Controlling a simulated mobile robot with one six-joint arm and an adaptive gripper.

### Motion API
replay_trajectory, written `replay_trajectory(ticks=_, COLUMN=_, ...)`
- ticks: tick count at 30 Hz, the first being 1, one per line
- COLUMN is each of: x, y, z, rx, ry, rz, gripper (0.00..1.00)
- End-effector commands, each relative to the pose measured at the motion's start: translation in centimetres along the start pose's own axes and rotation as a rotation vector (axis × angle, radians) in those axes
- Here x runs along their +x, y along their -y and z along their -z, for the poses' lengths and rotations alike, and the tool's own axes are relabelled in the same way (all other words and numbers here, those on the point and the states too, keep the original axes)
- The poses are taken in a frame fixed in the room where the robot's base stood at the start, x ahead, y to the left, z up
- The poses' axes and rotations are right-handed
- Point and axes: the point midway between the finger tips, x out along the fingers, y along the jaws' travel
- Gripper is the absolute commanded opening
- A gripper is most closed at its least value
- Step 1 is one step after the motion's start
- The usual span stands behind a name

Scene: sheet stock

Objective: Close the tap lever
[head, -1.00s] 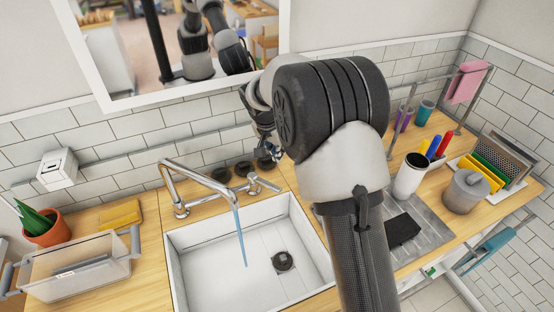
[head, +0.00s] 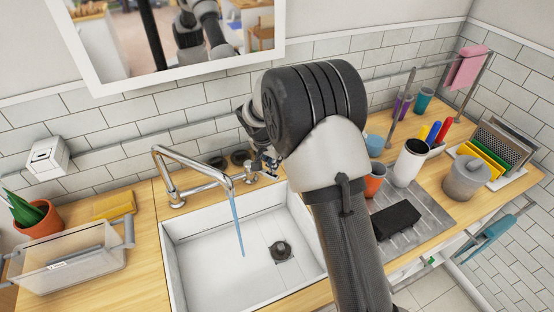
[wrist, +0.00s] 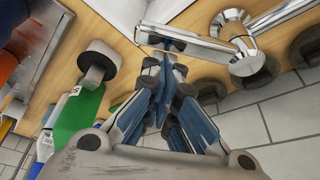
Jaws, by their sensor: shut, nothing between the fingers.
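The chrome tap (head: 190,165) stands behind the white sink (head: 185,270), and a blue stream of water (head: 238,225) falls from its spout. The tap lever (wrist: 185,42) shows in the wrist view as a chrome bar reaching left from the round valve body (wrist: 243,50). In the head view its valve (head: 250,172) is beside my gripper (head: 268,165), which is partly hidden by my arm. In the wrist view my gripper (wrist: 168,72) is shut and empty, its tips close to the lever's left end. I cannot tell whether they touch it.
A green bottle (wrist: 78,118) with a grey cap stands left of my gripper in the wrist view. Dark round pieces (wrist: 207,90) lie along the tiled wall. An orange cup (head: 375,180) and a white cup (head: 409,163) stand right of my arm. The sink basin is mostly clear.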

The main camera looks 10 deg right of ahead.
Motion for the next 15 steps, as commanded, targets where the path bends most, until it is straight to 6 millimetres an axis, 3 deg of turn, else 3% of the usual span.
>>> replay_trajectory(ticks=15, x=-0.07, y=-0.05, z=-0.34, rx=0.041, ry=-0.002, rz=-0.013, gripper=0.00)
